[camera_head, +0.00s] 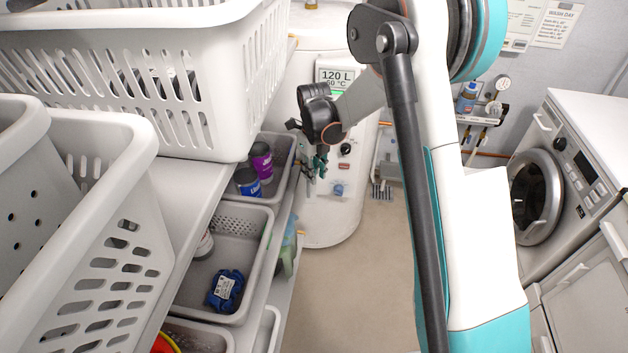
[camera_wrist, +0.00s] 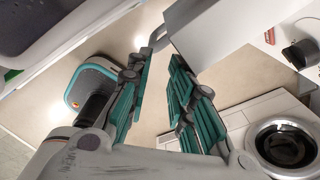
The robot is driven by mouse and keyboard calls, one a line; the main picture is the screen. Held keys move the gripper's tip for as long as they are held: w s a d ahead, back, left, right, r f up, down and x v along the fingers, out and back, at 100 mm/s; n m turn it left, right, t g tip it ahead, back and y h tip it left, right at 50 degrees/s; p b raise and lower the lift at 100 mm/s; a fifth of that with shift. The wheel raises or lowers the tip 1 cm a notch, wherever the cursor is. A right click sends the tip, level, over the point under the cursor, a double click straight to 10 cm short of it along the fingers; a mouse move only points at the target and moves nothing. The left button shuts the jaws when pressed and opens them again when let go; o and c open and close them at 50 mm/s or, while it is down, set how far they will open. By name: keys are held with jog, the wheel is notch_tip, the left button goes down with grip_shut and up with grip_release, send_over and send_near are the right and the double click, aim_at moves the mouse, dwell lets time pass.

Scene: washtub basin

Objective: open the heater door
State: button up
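The heater is a tall white cylinder (camera_head: 330,215) at the back centre in the head view, with a "120 L" label, a dark knob and a red switch on its front. In the wrist view, a white panel (camera_wrist: 220,25), apparently its door, spreads from the top centre to the right, with a small grey handle (camera_wrist: 158,36) at its left edge. My gripper (camera_head: 320,160) is in front of the heater, fingers pointing down in the head view. In the wrist view my gripper (camera_wrist: 160,66) is open, and the handle shows just beyond the gap between its teal fingertips. Contact cannot be told.
A shelf with white laundry baskets (camera_head: 215,130) and grey bins (camera_head: 195,300) fills the left, close to the heater. A washing machine (camera_head: 575,165) stands at the right. The floor (camera_head: 350,300) between is clear. A black knob (camera_wrist: 300,52) shows beside the panel.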

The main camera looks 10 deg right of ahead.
notch_tip(320, 180, up, 7)
jog(key=shift+r, duration=0.2)
jog(key=shift+s+a, duration=0.1)
dwell(0.5)
